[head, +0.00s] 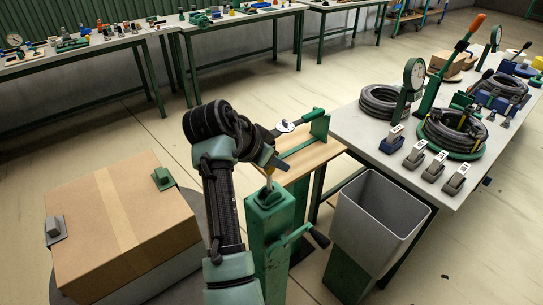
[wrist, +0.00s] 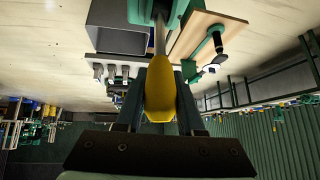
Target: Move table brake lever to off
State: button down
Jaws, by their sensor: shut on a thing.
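A lever with a yellow handle (wrist: 160,95) and a bare metal shaft (wrist: 160,38) rises from a green pedestal (head: 268,225). I take it for the table brake lever; no off mark can be read. My gripper (wrist: 162,75) is shut on the yellow handle, one dark finger on each side. In the head view my gripper (head: 268,161) is above the pedestal top and mostly hides the handle. Only a short piece of shaft shows below it.
A crank with a black grip (head: 318,237) sticks out of the pedestal's right side. A wooden board with a green frame (head: 310,152) stands behind. A grey bin (head: 385,220) and a table with hose coils (head: 381,98) are right. A cardboard box (head: 120,225) is left.

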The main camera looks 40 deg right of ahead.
jog(key=shift+w+r, duration=0.1)
jog(key=shift+r, duration=0.05)
jog(key=c, duration=0.5)
grip_release()
jog(key=shift+d, duration=0.1)
jog(key=shift+c, duration=0.2)
jog(key=b+v, duration=0.2)
jog(key=v, duration=1.1)
